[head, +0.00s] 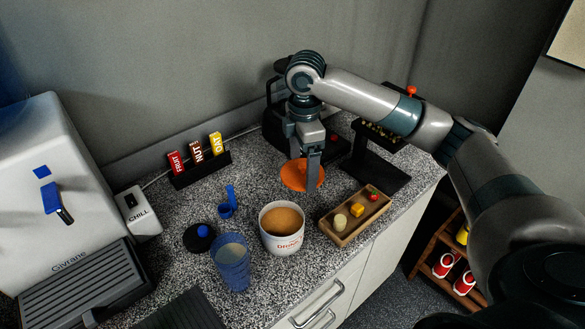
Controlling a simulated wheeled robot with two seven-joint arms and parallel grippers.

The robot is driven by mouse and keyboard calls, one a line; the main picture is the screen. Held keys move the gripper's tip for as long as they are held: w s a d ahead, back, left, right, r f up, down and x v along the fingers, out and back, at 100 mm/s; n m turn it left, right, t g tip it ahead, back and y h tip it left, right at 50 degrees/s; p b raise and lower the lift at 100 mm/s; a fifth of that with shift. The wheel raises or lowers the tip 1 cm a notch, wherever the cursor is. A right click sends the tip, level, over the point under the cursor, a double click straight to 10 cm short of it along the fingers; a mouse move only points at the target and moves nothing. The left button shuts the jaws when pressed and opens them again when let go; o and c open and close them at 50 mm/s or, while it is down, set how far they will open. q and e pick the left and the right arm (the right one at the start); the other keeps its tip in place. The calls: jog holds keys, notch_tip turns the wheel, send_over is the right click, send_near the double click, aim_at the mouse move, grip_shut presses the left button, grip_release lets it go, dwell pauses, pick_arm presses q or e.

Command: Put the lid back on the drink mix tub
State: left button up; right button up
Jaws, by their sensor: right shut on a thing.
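The drink mix tub (284,243) is a white tub with red lettering, standing upright and open on the speckled counter. Orange-brown powder (283,221) shows inside it. My right gripper (313,188) points down just behind and to the right of the tub. It is shut on an orange round lid (294,175), which is held tilted above the counter, apart from the tub. The gripper's fingers cover part of the lid. My left gripper is not in view.
A wooden tray (327,232) with small items sits right of the tub. A blue cup (232,268), black lid (199,238) and blue scoop (227,207) stand left. A bar rack (201,170) and black machine (276,128) are behind. The counter's front edge is close to the tub.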

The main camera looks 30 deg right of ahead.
jog(key=shift+s, duration=0.1)
dwell(0.5)
jog(key=shift+s+a+r+n+p, duration=0.15)
jog(key=shift+a+r+n+p, duration=0.2)
jog(key=shift+p, duration=0.15)
jog(key=s+a+r+n+p, duration=0.3)
jog(key=s+a+n+p, duration=0.2)
jog(key=s+a+p, duration=0.2)
jog(key=shift+a+r+p, duration=0.4)
jog(key=shift+a+p, duration=0.6)
jog(key=shift+a, duration=0.05)
jog(key=shift+f, duration=0.1)
notch_tip(320, 180, down, 4)
jog(key=b, duration=0.5)
jog(key=shift+f+b, duration=0.15)
jog(key=shift+b, duration=0.2)
jog(key=shift+c, duration=0.2)
jog(key=shift+f, duration=0.95)
